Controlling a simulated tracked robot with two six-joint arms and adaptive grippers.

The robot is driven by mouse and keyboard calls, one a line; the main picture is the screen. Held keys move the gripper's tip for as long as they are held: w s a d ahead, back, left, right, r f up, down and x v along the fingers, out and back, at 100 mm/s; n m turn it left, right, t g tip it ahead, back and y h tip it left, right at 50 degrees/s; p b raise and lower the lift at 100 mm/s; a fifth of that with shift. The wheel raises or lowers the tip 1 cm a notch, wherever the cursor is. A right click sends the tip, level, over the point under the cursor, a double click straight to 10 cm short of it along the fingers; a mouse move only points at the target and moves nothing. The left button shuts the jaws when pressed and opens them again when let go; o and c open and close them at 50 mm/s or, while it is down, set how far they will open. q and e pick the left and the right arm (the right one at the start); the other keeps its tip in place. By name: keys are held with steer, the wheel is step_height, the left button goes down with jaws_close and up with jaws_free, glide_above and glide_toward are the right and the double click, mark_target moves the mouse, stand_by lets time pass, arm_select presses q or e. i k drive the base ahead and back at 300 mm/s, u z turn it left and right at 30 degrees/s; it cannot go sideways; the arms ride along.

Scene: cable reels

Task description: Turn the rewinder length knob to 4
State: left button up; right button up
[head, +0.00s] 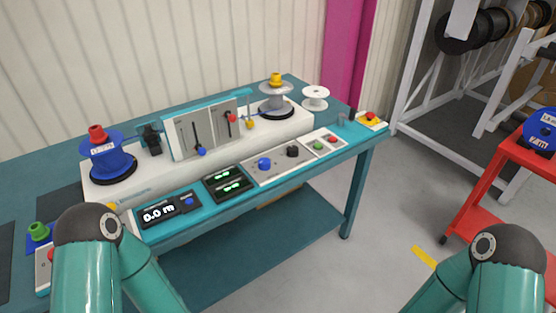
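The rewinder (140,185) stands on a teal bench, with a sloped control strip along its front. The strip carries a blue knob (265,163) and a black knob (292,151) on a grey panel (279,164). I cannot read their scales or tell which one is the length knob. My two arms show at the lower left and lower right, away from the knobs; neither gripper is in view.
A blue reel (114,162) and a grey reel (276,97) sit on the rewinder, a lever panel (205,131) between them. A red cart (510,185) with a blue reel is at the right. Floor between bench and cart is clear.

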mark_target(264, 162)
steer(key=z, duration=0.5)
steer(key=i, duration=0.45)
steer(key=u, duration=1.55)
steer(key=k, duration=0.85)
steer(key=u, duration=0.15)
steer(key=i, duration=0.9)
steer(key=z, duration=0.05)
